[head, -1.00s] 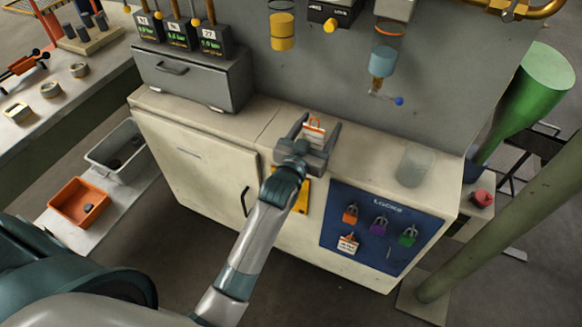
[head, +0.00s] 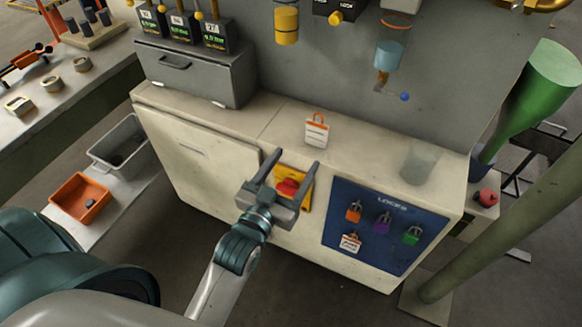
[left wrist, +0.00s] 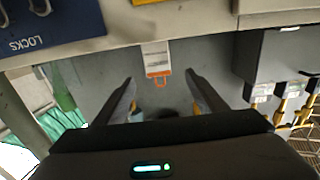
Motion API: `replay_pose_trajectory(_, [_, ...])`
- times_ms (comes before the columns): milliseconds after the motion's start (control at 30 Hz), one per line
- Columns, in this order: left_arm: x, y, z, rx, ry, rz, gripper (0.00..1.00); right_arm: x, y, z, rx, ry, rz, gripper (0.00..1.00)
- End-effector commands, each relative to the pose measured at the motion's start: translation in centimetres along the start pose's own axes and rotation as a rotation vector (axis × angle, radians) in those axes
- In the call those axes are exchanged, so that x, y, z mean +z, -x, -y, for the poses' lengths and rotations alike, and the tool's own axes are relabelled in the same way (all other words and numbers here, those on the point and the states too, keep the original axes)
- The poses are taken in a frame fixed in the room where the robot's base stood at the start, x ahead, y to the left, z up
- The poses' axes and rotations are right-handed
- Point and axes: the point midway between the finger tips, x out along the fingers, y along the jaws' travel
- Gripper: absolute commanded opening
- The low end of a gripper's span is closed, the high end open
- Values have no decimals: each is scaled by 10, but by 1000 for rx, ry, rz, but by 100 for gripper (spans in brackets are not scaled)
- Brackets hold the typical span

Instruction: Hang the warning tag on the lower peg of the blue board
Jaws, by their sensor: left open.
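A white warning tag with an orange top and loop (head: 316,133) stands on the pale cabinet's top, near the grey back panel. It also shows in the left wrist view (left wrist: 157,60), ahead of the fingers. My left gripper (head: 291,160) is open and empty, apart from the tag and on the near side of it, in front of the cabinet. The blue board (head: 340,205), marked LOCKS, is on the cabinet's front, right of my gripper. A similar tag (head: 350,243) hangs low on its left side. I cannot make out the lower peg clearly. My right gripper is not in view.
Orange (head: 354,211), purple (head: 382,224) and green (head: 412,236) padlocks hang on the board. A red button (head: 288,187) on a yellow plate lies behind my gripper. A clear glass (head: 419,162) stands at the cabinet top's right. The top around the tag is clear.

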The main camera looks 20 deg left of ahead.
Motion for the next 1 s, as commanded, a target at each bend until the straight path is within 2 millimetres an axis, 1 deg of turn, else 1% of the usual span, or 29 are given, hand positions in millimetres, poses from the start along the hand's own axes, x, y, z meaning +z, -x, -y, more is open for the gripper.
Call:
replay_pose_trajectory(100, [0,7,0,0,0,0,65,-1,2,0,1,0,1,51])
replay_pose_trajectory(200, [0,8,0,0,0,0,65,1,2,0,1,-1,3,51])
replay_pose_trajectory(833, [0,8,0,0,0,0,65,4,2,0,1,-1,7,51])
replay_pose_trajectory(933, [8,8,0,2,-1,20,65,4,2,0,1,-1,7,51])
replay_pose_trajectory(967, [13,8,-1,4,-2,32,65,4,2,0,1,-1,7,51])
replay_pose_trajectory(1000, [22,8,-2,6,-3,56,65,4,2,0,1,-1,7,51])
